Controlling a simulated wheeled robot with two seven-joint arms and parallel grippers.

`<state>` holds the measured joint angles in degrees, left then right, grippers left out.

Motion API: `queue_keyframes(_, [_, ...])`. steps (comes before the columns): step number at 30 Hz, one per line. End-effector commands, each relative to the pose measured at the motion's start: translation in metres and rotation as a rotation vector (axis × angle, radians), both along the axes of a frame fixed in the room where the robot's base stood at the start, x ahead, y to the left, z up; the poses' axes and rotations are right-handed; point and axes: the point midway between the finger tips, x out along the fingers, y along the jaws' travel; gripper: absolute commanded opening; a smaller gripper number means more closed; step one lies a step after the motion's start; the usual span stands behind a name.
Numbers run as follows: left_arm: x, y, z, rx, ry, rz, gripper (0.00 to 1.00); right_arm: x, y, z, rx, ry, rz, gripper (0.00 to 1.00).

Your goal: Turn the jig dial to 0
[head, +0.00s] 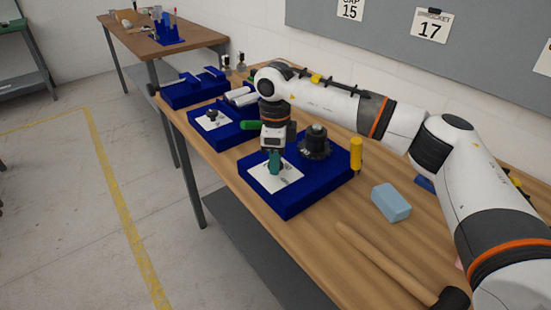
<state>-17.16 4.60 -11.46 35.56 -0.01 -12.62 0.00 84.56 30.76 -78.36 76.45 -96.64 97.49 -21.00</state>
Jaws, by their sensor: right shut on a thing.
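The blue jig (292,206) sits near the front edge of the wooden bench, with a white dial plate (264,180) on its top and a black round fixture (316,144) behind. My right gripper (275,163) points down over the plate and is shut on the dial knob, which it mostly hides. The dial's markings are too small to read from here. My left gripper is not in view.
A light blue foam block (390,203), a yellow-handled tool (356,154) and a wooden-handled hammer (385,258) lie or stand right of the jig. Another blue jig (225,136) with a white plate stands to the left. A further blue fixture (190,94) is behind it.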

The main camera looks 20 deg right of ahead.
Motion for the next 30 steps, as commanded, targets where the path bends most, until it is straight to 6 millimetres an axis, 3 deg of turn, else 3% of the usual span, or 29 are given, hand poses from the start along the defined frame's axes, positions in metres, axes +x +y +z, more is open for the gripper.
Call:
queue_keyframes(8, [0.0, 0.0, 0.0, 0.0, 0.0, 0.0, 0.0, 0.001, 0.0, 0.001, 0.002, -0.004, 0.002, 0.11])
queue_keyframes(9, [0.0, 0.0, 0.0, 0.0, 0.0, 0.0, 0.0, 0.001, 0.0, 0.001, 0.002, -0.004, 0.002, 0.37])
queue_keyframes(13, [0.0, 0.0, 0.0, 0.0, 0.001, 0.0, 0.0, 0.001, 0.0, 0.001, 0.001, -0.004, 0.001, 0.56])
queue_keyframes(23, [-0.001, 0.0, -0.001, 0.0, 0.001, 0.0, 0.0, 0.0, 0.0, 0.004, 0.0, -0.002, 0.001, 0.56])
queue_keyframes(30, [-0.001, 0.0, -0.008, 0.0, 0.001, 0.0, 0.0, 0.001, 0.001, 0.042, 0.001, -0.006, 0.001, 0.56])
